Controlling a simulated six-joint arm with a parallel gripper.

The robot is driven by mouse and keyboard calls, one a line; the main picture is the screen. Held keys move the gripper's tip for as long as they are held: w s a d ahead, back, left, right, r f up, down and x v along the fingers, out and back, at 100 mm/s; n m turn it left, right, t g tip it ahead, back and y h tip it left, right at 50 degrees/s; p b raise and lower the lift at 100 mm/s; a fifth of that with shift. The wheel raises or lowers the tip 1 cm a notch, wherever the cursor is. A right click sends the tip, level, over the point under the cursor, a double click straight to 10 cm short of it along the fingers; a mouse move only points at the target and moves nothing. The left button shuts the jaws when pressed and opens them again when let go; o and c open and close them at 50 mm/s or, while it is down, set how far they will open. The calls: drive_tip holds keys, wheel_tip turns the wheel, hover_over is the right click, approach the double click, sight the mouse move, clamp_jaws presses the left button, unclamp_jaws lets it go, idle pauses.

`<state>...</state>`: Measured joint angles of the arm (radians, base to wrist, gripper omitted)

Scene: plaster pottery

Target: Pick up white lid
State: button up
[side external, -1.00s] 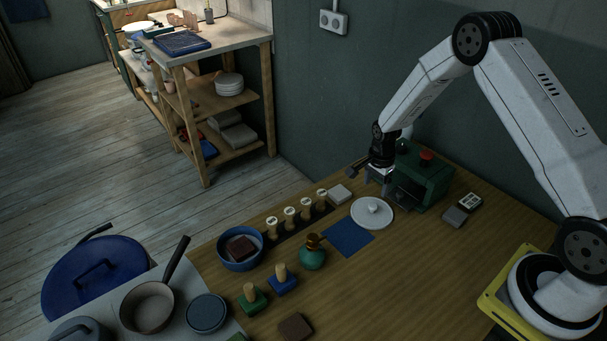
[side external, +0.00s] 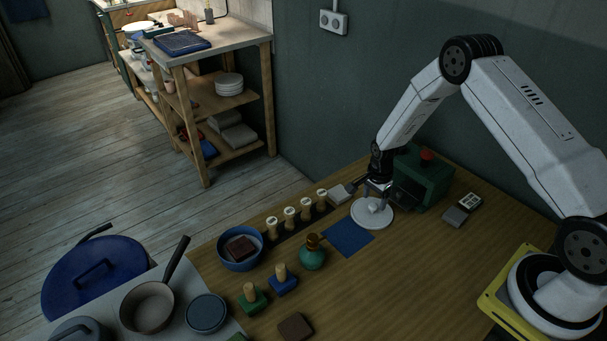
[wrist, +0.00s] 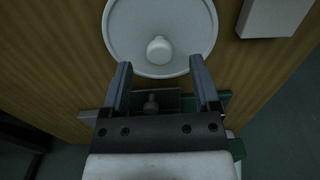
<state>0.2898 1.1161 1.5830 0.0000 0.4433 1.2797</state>
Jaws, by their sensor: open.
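The white lid (side external: 372,217) is a round disc with a small knob in its middle, lying on the wooden table beside the blue square mat. In the side external view my gripper (side external: 378,203) is over the lid, close to its knob. In the wrist view the lid (wrist: 161,35) fills the top middle, its knob (wrist: 160,50) pointing up. There my gripper (wrist: 158,65) has its two fingers spread apart with nothing between them, one toward each side of the knob. The exact gap between fingertips and lid is hard to judge.
A green box (side external: 427,178) with a red top button stands right behind the lid. A pale block (side external: 340,194) is near the lid. The table's right front is clear.

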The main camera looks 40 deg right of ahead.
drive_tip(key=shift+f, duration=1.15)
drive_tip(key=shift+c, duration=0.2)
clamp_jaws()
